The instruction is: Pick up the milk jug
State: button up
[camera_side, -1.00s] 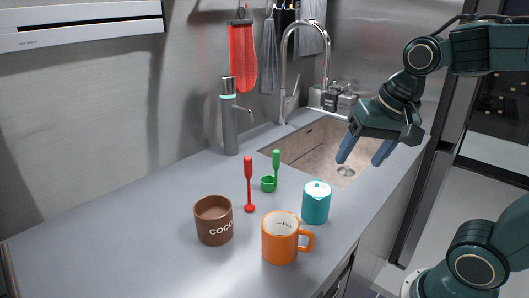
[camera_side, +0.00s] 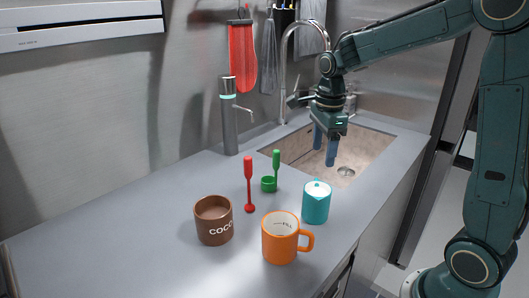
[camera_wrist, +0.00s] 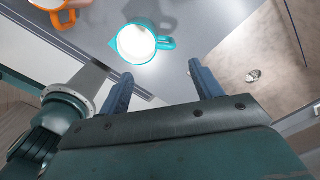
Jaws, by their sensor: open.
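The milk jug (camera_side: 316,204) is a small teal vessel with a pale top, upright on the grey counter at the right of the orange mug. In the wrist view the jug (camera_wrist: 137,43) shows from above, with a white inside, a pointed spout at left and a teal handle at right. My gripper (camera_side: 324,149) is open and empty, fingers pointing down, above the sink and behind the jug. In the wrist view its two fingers (camera_wrist: 159,76) are apart, with the jug beyond them and not between them.
An orange mug (camera_side: 279,240) and a brown cup (camera_side: 213,222) stand left of the jug. The sink (camera_side: 368,152) is sunk into the counter under a tall faucet (camera_side: 285,75). The counter's left part is clear.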

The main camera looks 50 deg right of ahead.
aim_at(316, 192)
jog(key=shift+w+d+f+m, duration=0.45)
jog(key=shift+f+m, duration=0.1)
jog(key=shift+m, duration=0.25)
jog(key=shift+f, duration=4.35)
jog(key=shift+f, duration=0.1)
jog(key=shift+a+f, duration=0.1)
jog(key=shift+f, duration=2.35)
jog(key=shift+w, duration=0.1)
grip_shut()
